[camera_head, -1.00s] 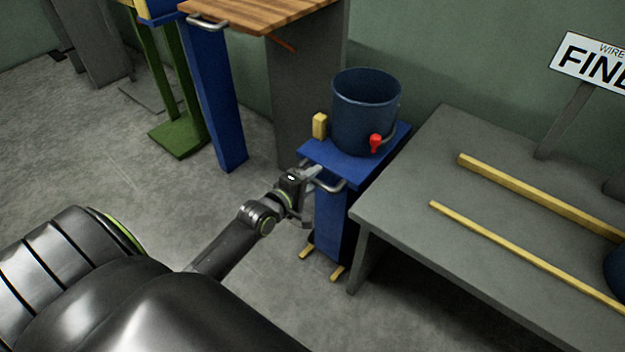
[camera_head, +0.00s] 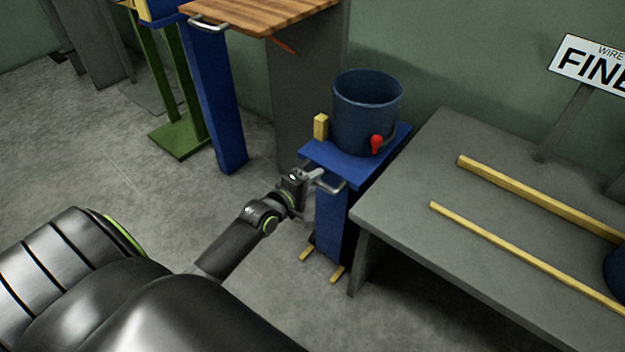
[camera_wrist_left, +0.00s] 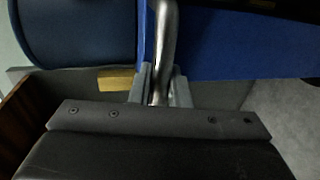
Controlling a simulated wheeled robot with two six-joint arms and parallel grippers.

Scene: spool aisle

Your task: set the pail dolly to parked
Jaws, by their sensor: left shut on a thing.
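The pail dolly (camera_head: 333,218) is a blue stand with a flat top, a metal handle on its front and yellow feet on the floor. A dark blue pail (camera_head: 362,115) with a red tap stands upright on it. A small yellow block stands at the top's left edge. My left gripper (camera_head: 314,178) is at the handle (camera_head: 334,187). In the left wrist view its fingers (camera_wrist_left: 160,88) are shut around the metal handle bar (camera_wrist_left: 167,45), with the pail (camera_wrist_left: 75,30) at upper left. My right gripper is not in view.
A grey table (camera_head: 430,185) with two yellow rails (camera_head: 530,258) stands close at the dolly's right. A wooden-topped bench (camera_head: 262,16) with a grey side panel stands behind left. A green stand (camera_head: 180,138) is farther left. Grey floor at left is clear.

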